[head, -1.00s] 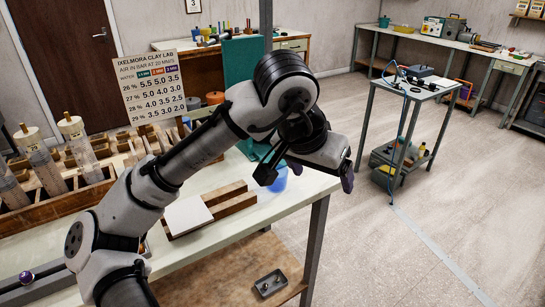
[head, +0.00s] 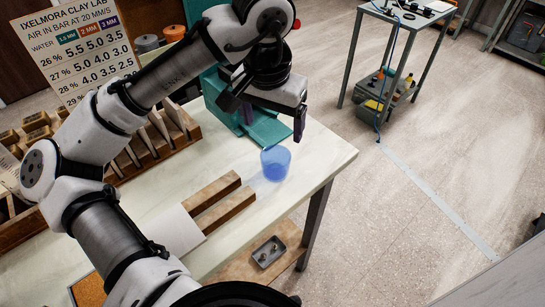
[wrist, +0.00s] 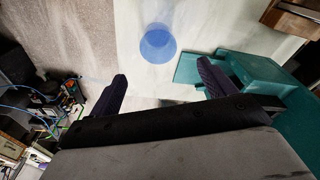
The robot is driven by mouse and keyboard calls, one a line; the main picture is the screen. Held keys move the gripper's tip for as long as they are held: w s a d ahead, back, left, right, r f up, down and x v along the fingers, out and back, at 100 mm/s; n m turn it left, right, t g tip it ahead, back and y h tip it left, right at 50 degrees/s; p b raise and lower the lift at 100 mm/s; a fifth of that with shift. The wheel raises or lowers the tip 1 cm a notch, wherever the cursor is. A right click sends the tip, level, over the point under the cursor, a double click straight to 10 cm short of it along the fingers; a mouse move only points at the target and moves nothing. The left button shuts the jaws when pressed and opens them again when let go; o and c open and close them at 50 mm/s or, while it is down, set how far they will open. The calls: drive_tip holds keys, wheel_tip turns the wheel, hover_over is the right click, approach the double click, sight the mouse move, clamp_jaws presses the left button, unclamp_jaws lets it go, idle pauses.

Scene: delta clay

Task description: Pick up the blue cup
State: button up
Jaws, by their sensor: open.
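The blue cup (head: 275,162) is translucent and stands on the pale worktable (head: 330,152) near its right end. In the wrist view the blue cup (wrist: 158,43) lies ahead of my gripper, between the lines of the two fingers but beyond their tips. My gripper (head: 271,119) is open and empty, above and behind the cup in the head view, not touching it. Its two dark fingers also show spread wide in the wrist view (wrist: 161,82).
A teal stand (head: 265,130) is close behind the cup, beside my gripper. Two wooden bars (head: 222,203) and a white slab (head: 175,232) lie left of the cup. A wooden rack (head: 150,150) stands farther left. The table's right edge is near the cup.

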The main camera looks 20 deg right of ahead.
sight(275, 158)
drive_tip(key=f, duration=0.3)
drive_tip(key=f+p, duration=0.1)
drive_tip(key=f, duration=0.3)
drive_tip(key=d+f, duration=0.1)
drive_tip(key=f, duration=0.3)
drive_tip(key=shift+w+f+p, duration=0.25)
drive_tip(key=shift+p, duration=0.05)
drive_tip(key=c, duration=1.1)
